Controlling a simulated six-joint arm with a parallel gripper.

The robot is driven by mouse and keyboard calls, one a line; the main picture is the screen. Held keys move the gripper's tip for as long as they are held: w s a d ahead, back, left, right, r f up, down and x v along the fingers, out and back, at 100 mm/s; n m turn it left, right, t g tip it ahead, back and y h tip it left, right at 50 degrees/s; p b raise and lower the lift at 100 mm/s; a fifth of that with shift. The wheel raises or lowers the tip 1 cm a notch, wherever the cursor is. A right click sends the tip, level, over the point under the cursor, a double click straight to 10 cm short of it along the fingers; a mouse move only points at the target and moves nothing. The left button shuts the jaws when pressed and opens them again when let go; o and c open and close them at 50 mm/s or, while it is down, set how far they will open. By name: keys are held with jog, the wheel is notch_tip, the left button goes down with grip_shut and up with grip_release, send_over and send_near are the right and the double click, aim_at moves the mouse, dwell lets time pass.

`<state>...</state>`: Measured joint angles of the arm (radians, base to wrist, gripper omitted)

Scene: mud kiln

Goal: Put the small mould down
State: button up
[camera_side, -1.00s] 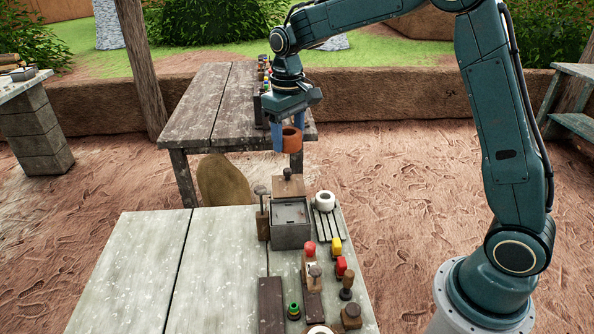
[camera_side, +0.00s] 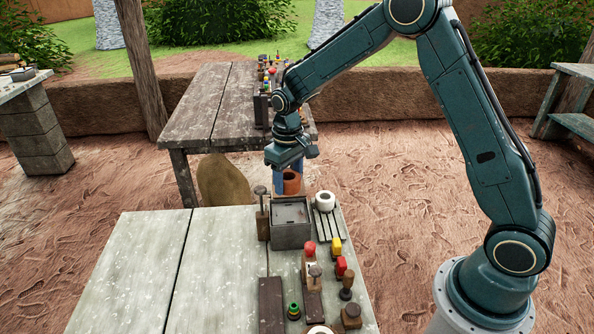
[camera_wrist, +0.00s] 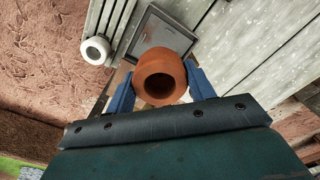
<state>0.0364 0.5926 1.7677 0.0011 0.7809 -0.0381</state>
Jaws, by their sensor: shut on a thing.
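My gripper (camera_side: 289,182) is shut on the small mould (camera_side: 292,183), an orange-brown hollow cylinder. In the side view the mould is held just behind the grey square box (camera_side: 291,236) at the far edge of the near table. In the wrist view the mould (camera_wrist: 160,61) sits between the two blue fingers (camera_wrist: 161,88), its round opening facing the camera. Its far end overlaps the grey box (camera_wrist: 132,55) in that view. Whether the mould touches anything beneath it cannot be told.
A white ring (camera_side: 325,201) sits on a slatted rack (camera_side: 328,223) right of the box. A wooden block with an upright handle (camera_side: 263,226) stands left. Several stamps and coloured pieces crowd the table's right front. The left of the near table (camera_side: 140,270) is clear.

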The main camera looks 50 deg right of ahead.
aim_at(289, 213)
jog(key=shift+f, duration=3.95)
jog(key=shift+f, duration=0.15)
jog(key=o, duration=1)
jog(key=shift+o, duration=0.2)
notch_tip(289, 213, up, 12)
jog(key=shift+f, duration=0.1)
jog(key=shift+r, duration=0.25)
jog(key=shift+r, duration=0.1)
